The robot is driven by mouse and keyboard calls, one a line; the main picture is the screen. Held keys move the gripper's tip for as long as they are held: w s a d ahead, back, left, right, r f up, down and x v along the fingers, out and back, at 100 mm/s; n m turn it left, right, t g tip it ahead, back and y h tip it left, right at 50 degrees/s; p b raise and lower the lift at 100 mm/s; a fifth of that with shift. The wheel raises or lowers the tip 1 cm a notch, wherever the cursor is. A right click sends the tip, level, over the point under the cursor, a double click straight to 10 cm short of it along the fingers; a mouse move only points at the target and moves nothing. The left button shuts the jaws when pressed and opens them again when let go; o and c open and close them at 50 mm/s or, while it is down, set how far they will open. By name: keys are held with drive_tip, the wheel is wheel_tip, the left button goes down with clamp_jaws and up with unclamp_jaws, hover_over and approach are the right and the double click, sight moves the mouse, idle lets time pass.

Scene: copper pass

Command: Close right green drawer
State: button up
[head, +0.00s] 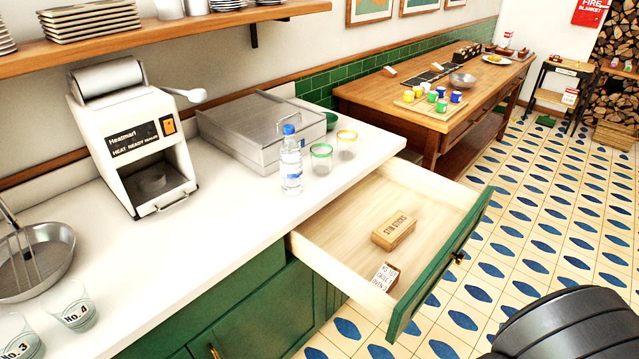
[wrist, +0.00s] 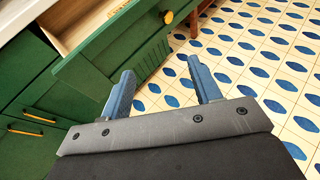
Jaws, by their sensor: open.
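The right green drawer (head: 441,264) is pulled well out from under the white counter in the head view. Inside it lie a wooden box marked "STIR STICKS" (head: 394,232) and a small block with a white label (head: 386,277). The drawer's green front also shows in the wrist view (wrist: 122,62), with a round brass knob (wrist: 168,17). My gripper (wrist: 164,88) is open, with two blue fingers and nothing between them. It is outside the drawer, on the front's side, and looks apart from it. The fingers are not visible in the head view; only a dark part of my arm shows there.
The white counter (head: 240,200) holds a water bottle (head: 291,162), two glasses, a metal box (head: 262,128) and a heat-sealing machine (head: 130,140). A wooden table (head: 430,120) stands beyond the drawer. The tiled floor (head: 540,230) before the drawer is clear.

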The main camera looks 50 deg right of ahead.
drive_tip(key=shift+w, duration=0.15)
drive_tip(key=c, duration=0.7)
drive_tip(key=w+n+y, duration=0.1)
drive_tip(key=w+y, duration=0.1)
drive_tip(key=w+d+n+y, duration=0.1)
drive_tip(key=w+n+y, duration=0.1)
drive_tip(key=w, duration=0.1)
drive_tip(key=w+f+n+g+y, duration=0.1)
drive_tip(key=w+y, duration=0.1)
drive_tip(key=w, duration=0.1)
drive_tip(key=shift+w+d+f+n, duration=0.1)
drive_tip(key=shift+w+d+n, duration=0.1)
drive_tip(key=shift+n, duration=0.1)
clamp_jaws()
drive_tip(key=n+g+y, duration=0.3)
drive_tip(key=n+g, duration=0.1)
drive_tip(key=g, duration=0.1)
hover_over(420, 302)
drive_tip(key=s, duration=0.2)
wheel_tip(420, 302, down, 9)
drive_tip(key=shift+s+a, duration=0.15)
drive_tip(key=w, duration=3.4)
drive_tip(key=shift+w, duration=0.1)
